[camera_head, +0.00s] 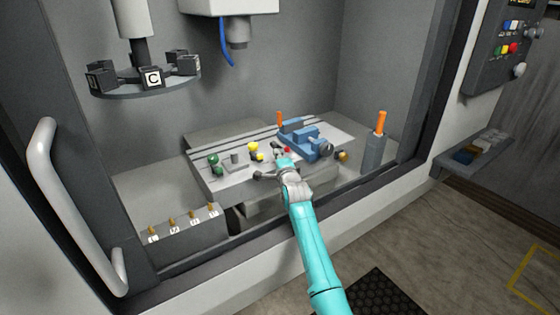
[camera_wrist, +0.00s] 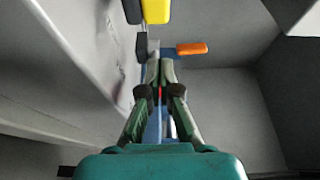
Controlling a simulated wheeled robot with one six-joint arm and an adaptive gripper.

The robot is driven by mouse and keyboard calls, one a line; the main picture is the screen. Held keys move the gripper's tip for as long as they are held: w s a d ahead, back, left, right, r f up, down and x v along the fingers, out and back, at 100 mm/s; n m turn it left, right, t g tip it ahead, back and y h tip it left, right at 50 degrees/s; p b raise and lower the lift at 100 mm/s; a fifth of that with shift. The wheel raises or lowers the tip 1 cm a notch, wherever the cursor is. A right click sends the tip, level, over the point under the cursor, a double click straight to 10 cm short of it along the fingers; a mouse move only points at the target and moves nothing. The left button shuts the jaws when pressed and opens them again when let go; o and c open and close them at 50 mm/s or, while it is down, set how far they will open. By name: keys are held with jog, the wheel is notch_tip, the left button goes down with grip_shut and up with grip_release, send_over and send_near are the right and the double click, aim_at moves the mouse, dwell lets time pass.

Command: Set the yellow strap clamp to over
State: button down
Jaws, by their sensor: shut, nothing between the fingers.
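The yellow strap clamp (camera_head: 253,148) stands on the machine table (camera_head: 228,180) in the head view, between a green clamp and the blue vise. In the wrist view its yellow part (camera_wrist: 156,10) shows at the top edge, cut off by the frame, beside a dark piece. My gripper (camera_head: 278,151) is just right of the yellow clamp in the head view, apart from it as far as I can see. In the wrist view my gripper (camera_wrist: 160,62) has its fingers together and empty, pointing toward the yellow part. The clamp's exact strap position is too small to tell.
A blue vise (camera_head: 318,148) is close on the right of my gripper, with a red spot (camera_head: 287,150) beside it. A green clamp (camera_head: 214,160) stands left. An orange-topped post (camera_head: 376,145) stands right. The booth's front sill (camera_head: 265,262) runs below my arm.

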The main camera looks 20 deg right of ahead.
aim_at(268, 167)
jog(key=shift+s+a, duration=0.3)
jog(key=shift+a, duration=0.65)
jog(key=shift+s+a, duration=0.3)
jog(key=shift+a, duration=0.65)
